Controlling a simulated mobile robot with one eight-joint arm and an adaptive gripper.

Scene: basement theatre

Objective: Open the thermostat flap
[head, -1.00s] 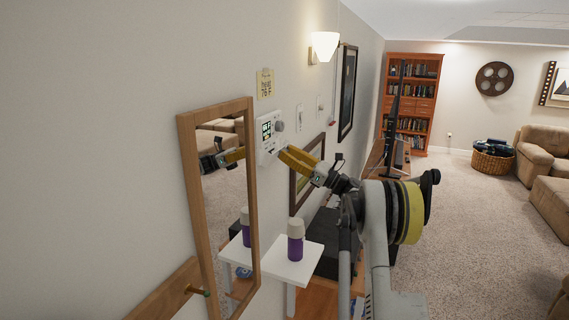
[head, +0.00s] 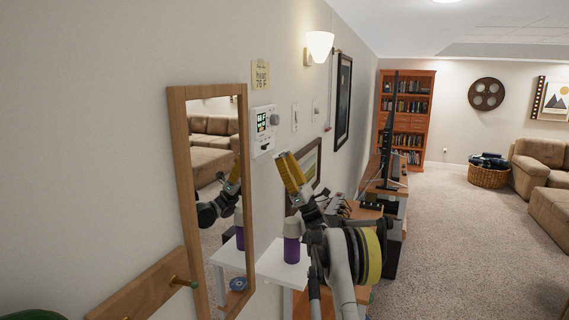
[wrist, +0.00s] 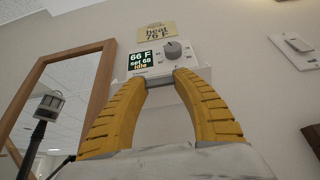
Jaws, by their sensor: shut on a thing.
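The white thermostat (head: 264,122) is on the wall right of the mirror. In the wrist view the thermostat (wrist: 155,59) shows a lit screen with "66 F", "set 68" and "idle", and a dark round dial. My gripper (head: 282,156) points steeply up, its yellow fingers just below and right of the thermostat. In the wrist view my gripper (wrist: 162,77) is shut at the thermostat's lower edge, on what looks like the flap (wrist: 160,79). The fingers hide most of the flap, and I cannot tell how far it stands open.
A wood-framed mirror (head: 180,150) hangs close on the left. A yellow note (head: 261,75) is above the thermostat, and a switch (head: 295,117) is to its right. A purple bottle (head: 291,245) stands on a white shelf (head: 270,265) below.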

